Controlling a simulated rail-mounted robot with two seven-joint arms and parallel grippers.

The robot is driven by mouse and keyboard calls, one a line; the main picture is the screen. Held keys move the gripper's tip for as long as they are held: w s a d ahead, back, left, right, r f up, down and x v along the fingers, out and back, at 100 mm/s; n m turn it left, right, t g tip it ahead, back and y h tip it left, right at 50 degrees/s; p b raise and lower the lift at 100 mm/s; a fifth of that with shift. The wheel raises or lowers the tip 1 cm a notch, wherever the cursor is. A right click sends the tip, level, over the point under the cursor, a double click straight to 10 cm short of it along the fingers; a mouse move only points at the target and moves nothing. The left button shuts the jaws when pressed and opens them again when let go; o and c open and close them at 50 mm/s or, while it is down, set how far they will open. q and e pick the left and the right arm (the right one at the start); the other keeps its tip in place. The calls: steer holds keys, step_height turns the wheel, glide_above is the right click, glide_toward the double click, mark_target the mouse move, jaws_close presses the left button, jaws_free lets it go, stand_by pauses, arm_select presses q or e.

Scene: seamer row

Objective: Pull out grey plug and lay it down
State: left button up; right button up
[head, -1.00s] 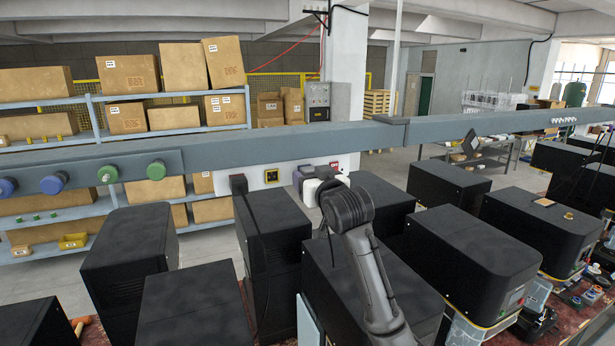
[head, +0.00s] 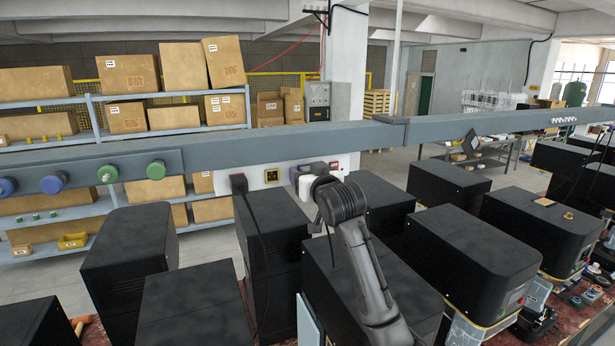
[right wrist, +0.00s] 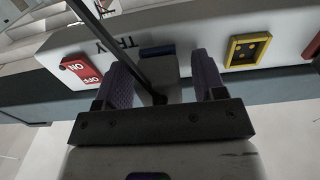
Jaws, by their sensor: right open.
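The grey plug (right wrist: 160,70) shows in the right wrist view against the white panel (right wrist: 200,25), in front of a blue socket edge (right wrist: 157,50). A black cable (right wrist: 120,55) runs up and left from its near end. My right gripper (right wrist: 158,64) is open, with one purple ribbed finger on each side of the plug; gaps show between fingers and plug. In the head view my right gripper (head: 298,175) is small at the panel, partly behind my dark wrist, and the plug cannot be made out there. My left gripper is in neither view.
A yellow socket (right wrist: 248,50) is right of the plug and a red ON/OFF switch (right wrist: 80,70) left of it. In the head view a black plug (head: 239,184) with a hanging cable sits at the panel's left end. Black machine housings (head: 273,230) stand close in front.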

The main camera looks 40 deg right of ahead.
stand_by(0.5)
steer(key=c, duration=0.4)
jaws_close()
steer(key=shift+s, duration=0.15)
steer(key=shift+s+a, duration=0.1)
steer(key=shift+s, duration=0.1)
steer(key=shift+v, duration=2.6)
